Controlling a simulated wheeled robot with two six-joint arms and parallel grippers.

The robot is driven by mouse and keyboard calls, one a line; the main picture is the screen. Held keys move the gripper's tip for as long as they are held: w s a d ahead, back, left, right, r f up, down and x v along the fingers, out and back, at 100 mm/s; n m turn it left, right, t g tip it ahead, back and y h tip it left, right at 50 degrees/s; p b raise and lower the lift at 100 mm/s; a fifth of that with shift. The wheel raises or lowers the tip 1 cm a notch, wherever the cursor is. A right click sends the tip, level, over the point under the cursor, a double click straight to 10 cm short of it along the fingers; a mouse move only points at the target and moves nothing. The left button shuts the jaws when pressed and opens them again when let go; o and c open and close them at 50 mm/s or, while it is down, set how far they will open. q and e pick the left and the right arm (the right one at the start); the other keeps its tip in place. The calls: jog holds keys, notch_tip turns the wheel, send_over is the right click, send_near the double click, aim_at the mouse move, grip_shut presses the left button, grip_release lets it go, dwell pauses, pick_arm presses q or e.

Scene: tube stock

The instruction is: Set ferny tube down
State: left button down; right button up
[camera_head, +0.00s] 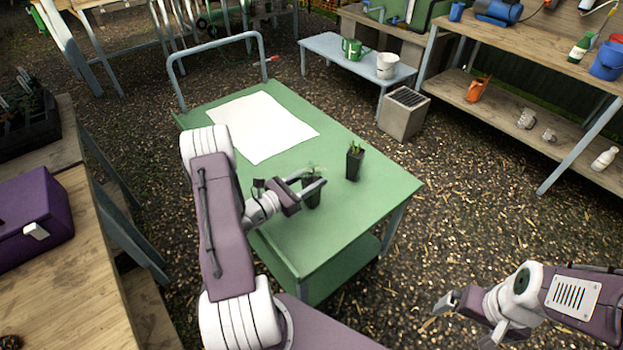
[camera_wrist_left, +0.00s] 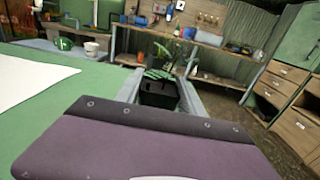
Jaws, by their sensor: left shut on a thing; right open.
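The ferny tube (camera_head: 312,196), a dark square pot with fine pale-green leaves, is between the fingers of my left gripper (camera_head: 312,184) over the near part of the green cart (camera_head: 345,215). In the left wrist view the dark pot (camera_wrist_left: 158,94) sits between the two fingers, shut on it. It looks upright and low at the cart top; I cannot tell whether its base touches. A second dark tube (camera_head: 354,163) with upright green shoots stands on the cart, just right of my left gripper. My right gripper (camera_head: 447,303) is open and empty, away from the cart at lower right.
A white sheet (camera_head: 262,126) lies on the far part of the cart. A purple box (camera_head: 30,222) stands on the wooden bench at left.

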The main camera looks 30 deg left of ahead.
pick_arm(q)
jog(key=c, duration=0.7)
grip_release()
jog(key=shift+f, duration=0.15)
